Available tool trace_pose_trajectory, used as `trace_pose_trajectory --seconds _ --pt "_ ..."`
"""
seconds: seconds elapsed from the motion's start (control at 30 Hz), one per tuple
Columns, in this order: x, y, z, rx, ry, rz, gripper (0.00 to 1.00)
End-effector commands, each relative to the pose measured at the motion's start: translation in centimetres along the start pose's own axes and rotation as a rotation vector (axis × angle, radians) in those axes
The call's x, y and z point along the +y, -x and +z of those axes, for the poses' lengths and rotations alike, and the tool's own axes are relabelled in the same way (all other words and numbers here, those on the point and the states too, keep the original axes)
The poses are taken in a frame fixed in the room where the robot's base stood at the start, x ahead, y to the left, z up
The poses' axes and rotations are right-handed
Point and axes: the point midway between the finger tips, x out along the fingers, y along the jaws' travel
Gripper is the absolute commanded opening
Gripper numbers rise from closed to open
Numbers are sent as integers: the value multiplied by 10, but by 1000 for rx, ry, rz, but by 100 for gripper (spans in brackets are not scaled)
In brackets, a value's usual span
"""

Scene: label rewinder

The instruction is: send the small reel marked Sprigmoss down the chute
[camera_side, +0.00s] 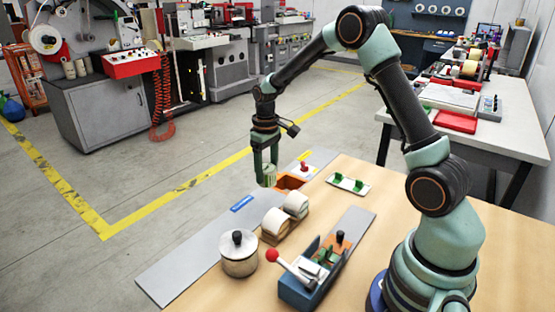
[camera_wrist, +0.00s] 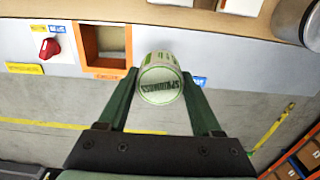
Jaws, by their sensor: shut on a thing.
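The small reel marked Sprigmoss (camera_wrist: 160,80) is white and green, with its name on the end facing the wrist camera. My gripper (camera_side: 267,172) is shut on this reel (camera_side: 268,175), and holds it near the far edge of the bench. In the wrist view the reel sits between both fingertips of my gripper (camera_wrist: 158,95). The orange-framed chute opening (camera_wrist: 88,46) is just left of the reel in that view. In the side view the orange chute (camera_side: 291,182) is just right of the reel, partly hidden.
A red knob (camera_side: 304,166) stands beyond the chute. A wooden rack (camera_side: 271,238) with pale reels, a lidded metal pot (camera_side: 239,258) and a blue device with a red-ball lever (camera_side: 312,285) stand nearer. A small white tray with green pieces (camera_side: 348,185) lies right.

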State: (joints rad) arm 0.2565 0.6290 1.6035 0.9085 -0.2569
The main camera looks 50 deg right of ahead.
Motion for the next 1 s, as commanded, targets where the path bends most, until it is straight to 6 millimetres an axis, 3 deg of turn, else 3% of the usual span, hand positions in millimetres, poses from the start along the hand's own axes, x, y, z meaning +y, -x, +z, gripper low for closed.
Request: trace_pose_trajectory --seconds 0.2,0.4,0.67,1.0 --pt "59 8 -1 2 -8 1 40" --pt "98 13 3 0 -4 0 40" --pt "103 2 4 -1 0 -1 40" --pt "102 -27 4 -2 -1 -1 40"
